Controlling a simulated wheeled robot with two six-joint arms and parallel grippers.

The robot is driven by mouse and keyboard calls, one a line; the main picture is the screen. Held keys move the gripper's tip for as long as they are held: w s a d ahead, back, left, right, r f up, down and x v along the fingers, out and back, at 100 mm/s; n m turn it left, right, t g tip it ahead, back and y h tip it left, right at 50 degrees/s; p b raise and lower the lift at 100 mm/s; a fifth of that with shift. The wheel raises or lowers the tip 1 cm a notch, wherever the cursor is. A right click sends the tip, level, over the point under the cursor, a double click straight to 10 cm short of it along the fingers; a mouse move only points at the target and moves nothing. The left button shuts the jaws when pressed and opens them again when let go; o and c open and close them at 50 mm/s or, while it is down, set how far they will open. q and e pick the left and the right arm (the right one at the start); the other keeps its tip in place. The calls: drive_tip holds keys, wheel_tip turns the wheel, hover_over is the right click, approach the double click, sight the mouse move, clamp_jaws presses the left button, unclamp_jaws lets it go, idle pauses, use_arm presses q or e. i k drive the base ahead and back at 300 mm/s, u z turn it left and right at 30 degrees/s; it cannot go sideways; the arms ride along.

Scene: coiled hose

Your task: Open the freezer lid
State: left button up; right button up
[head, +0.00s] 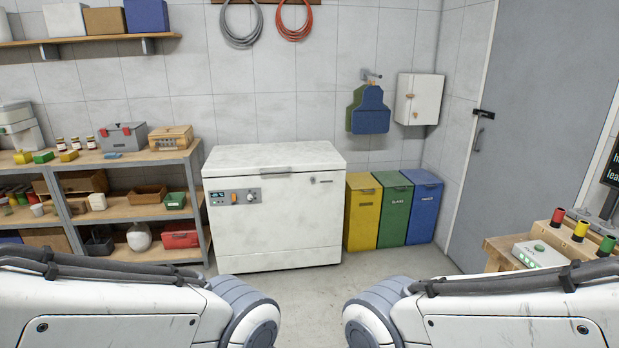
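A white chest freezer (275,206) stands on the floor against the back wall, a short way ahead of me. Its lid (273,157) lies flat and closed on top. A dark handle (277,170) sits at the middle of the lid's front edge. A control panel (236,197) with a display and a knob is on the left of the front face. My two arms reach in from the lower left and lower right, well short of the freezer. Neither gripper shows in the head view.
Grey shelving (130,165) with boxes and jars stands close on the left. Yellow (362,215), green (395,212) and blue (424,209) bins adjoin the freezer's right side. A wooden table (499,250) is at the right, near a grey door (525,130). The floor (315,285) before the freezer is clear.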

sight(223, 161)
drive_tip(key=z, duration=0.1)
drive_tip(key=i, duration=2.05)
drive_tip(key=u, duration=0.55)
drive_tip(key=i, duration=1.65)
drive_tip(key=u, duration=0.4)
